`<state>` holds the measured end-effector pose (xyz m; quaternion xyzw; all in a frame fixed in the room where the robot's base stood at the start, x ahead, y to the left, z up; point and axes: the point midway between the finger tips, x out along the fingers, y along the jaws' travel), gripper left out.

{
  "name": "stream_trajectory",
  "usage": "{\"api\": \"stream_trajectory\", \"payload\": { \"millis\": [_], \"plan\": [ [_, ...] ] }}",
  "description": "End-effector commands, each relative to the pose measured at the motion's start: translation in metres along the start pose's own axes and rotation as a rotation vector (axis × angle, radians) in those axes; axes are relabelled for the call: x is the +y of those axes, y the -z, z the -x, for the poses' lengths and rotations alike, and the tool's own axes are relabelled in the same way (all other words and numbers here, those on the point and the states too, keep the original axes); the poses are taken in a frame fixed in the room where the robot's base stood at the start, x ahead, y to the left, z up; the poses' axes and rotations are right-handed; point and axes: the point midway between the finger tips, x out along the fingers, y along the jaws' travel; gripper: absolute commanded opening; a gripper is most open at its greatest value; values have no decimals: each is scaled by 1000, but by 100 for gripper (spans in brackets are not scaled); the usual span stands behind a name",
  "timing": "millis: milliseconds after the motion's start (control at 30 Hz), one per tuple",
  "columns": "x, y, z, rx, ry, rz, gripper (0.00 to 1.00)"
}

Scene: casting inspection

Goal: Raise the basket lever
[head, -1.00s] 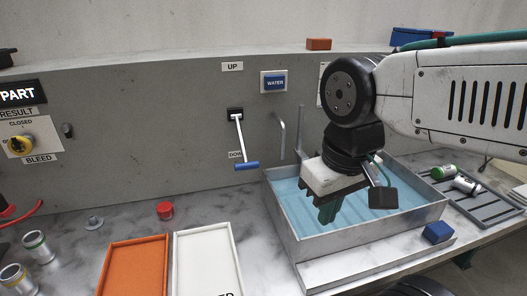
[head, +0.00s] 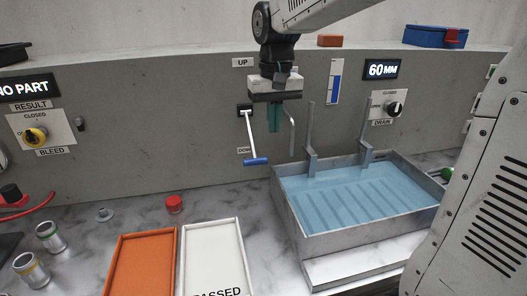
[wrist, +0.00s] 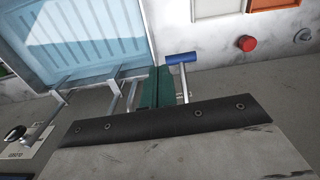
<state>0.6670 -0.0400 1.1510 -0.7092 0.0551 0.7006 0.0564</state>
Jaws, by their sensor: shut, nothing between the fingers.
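The basket lever (head: 251,138) is a white rod with a blue handle, mounted on the grey wall panel. It hangs down beside the DOWN label (head: 243,150), with the UP label (head: 242,62) above its pivot. My gripper (head: 274,131), with green fingers, is shut and empty. In the head view it points down just right of the lever rod, above the blue handle's height. In the wrist view the green fingers (wrist: 158,88) show left of the blue handle (wrist: 181,58). I cannot tell whether they touch the rod.
The water tank (head: 290,215), with upright metal brackets, stands to the right below my gripper.

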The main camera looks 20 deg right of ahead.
Motion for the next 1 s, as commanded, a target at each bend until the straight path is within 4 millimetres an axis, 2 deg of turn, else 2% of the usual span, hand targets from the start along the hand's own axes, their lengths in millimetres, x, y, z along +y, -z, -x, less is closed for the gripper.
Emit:
{"api": "stream_trajectory", "payload": {
  "millis": [33, 100, 200, 300, 767, 867, 1000],
  "plan": [
    [-2, 17, -5, -9, -1, -9, 0],
    [-3, 35, -9, -17, -2, -19, 0],
    [-5, 54, -14, -22, -2, -32, 0],
    [-6, 63, -17, -24, -3, -38, 0],
    [-6, 65, -22, -27, -3, -39, 0],
    [-6, 64, -33, -28, -3, -39, 0],
    [-6, 63, -58, -30, -3, -39, 0]
  ]
}}
